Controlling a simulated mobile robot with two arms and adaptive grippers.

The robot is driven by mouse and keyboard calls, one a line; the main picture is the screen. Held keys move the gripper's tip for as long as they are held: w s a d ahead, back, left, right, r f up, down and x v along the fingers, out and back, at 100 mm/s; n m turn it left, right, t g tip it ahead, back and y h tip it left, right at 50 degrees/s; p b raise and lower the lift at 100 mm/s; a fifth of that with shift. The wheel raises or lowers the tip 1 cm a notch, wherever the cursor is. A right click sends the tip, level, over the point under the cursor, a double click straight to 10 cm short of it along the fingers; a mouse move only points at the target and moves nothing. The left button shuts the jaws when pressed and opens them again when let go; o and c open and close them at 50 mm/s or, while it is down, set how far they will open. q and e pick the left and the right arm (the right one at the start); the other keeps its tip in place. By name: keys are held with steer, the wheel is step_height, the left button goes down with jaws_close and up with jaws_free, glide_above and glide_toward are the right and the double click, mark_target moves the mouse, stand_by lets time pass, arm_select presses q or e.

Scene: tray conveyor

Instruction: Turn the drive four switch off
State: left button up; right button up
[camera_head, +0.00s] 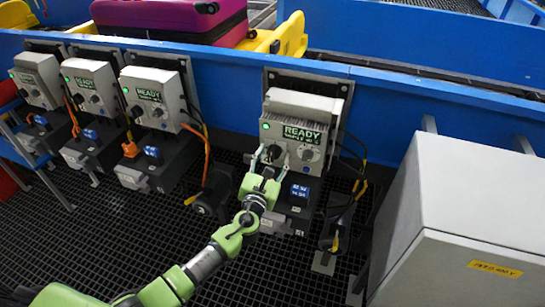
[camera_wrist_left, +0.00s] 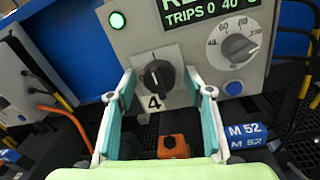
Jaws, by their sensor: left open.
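The drive four box (camera_head: 297,112) is a grey unit on the blue conveyor side, with a green READY display and a lit green lamp. Its switch (camera_wrist_left: 157,77) is a black rotary knob above the number 4 in the left wrist view. The knob's handle stands close to upright. My left gripper (camera_head: 268,163) is in front of this box in the head view. It is open, and its two fingers (camera_wrist_left: 160,90) stand one on each side of the knob. I cannot tell whether they touch it. My right gripper is not in view.
Several similar drive boxes (camera_head: 148,96) with lit green lamps stand to the left. A second, grey dial (camera_wrist_left: 239,48) is right of the switch. A large grey cabinet (camera_head: 455,200) stands at the right. Cables hang beside the boxes. A magenta suitcase (camera_head: 165,18) is on the conveyor.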

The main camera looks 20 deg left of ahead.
arm_select(q)
steer(key=c, duration=1.1)
steer(key=shift+n, duration=0.4)
steer(key=n, duration=0.3)
steer(key=shift+n, duration=0.4)
steer(key=n+b, duration=0.1)
steer(key=n, duration=0.3)
steer(key=shift+a+g, duration=0.1)
steer(key=shift+g, duration=0.2)
steer(key=n, duration=0.4)
steer(key=shift+a+n+h, duration=0.1)
steer(key=shift+n+h, duration=0.5)
steer(key=shift+n, duration=1.7)
